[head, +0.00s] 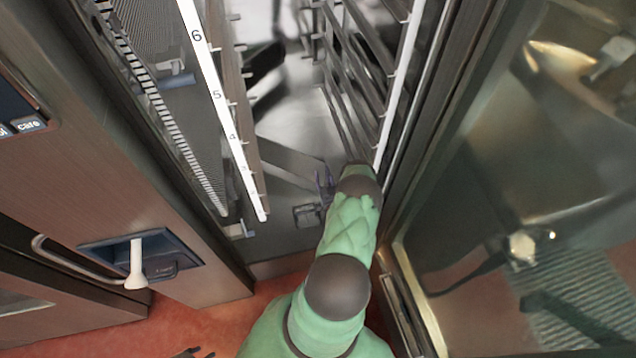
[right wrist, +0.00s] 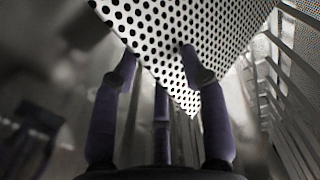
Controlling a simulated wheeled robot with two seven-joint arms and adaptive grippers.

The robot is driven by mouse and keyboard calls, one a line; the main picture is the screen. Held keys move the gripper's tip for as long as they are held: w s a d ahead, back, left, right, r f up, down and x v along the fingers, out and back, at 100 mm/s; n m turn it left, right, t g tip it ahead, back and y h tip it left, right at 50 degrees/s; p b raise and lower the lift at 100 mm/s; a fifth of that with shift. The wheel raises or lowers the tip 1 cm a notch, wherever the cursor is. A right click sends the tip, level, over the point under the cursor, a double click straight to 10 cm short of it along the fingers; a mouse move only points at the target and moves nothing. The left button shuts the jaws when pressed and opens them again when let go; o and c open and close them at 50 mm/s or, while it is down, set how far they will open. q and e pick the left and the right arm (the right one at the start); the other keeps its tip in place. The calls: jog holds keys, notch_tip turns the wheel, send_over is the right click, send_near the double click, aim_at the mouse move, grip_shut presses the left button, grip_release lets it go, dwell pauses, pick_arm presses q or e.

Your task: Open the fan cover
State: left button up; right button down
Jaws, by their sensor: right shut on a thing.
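The fan cover looks to be the perforated metal panel (right wrist: 190,35) in the right wrist view, its lower corner pointing down between my fingers. My right gripper (head: 322,188) is deep in the open oven chamber in the head view, at the end of my green arm. In the right wrist view its purple fingers (right wrist: 158,62) are at the panel's lower edge, shut on it; the exact contact is hard to see. In the head view my wrist hides part of the grip. I do not make out my left gripper.
A rack with a white numbered strip (head: 218,95) stands left of my arm and a metal rack (head: 360,75) stands right of it. The open glass oven door (head: 530,180) fills the right side. A handle (head: 136,262) is on the left front. The red floor (head: 200,325) shows below.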

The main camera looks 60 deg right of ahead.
jog(key=shift+w+d+r+t, duration=0.2)
jog(key=shift+w+d+t, duration=0.1)
jog(key=shift+w+d, duration=0.5)
jog(key=shift+s+d, duration=0.1)
jog(key=shift+s, duration=0.05)
jog(key=c, duration=0.5)
grip_release()
jog(key=shift+f, duration=0.1)
jog(key=shift+w, duration=0.2)
jog(key=shift+a, duration=0.2)
jog(key=shift+s, duration=0.15)
jog(key=shift+s+a+f, duration=0.1)
jog(key=shift+s+a, duration=0.1)
jog(key=shift+s, duration=0.15)
jog(key=v, duration=1.1)
jog(key=shift+a+r, duration=0.1)
jog(key=shift+r, duration=0.15)
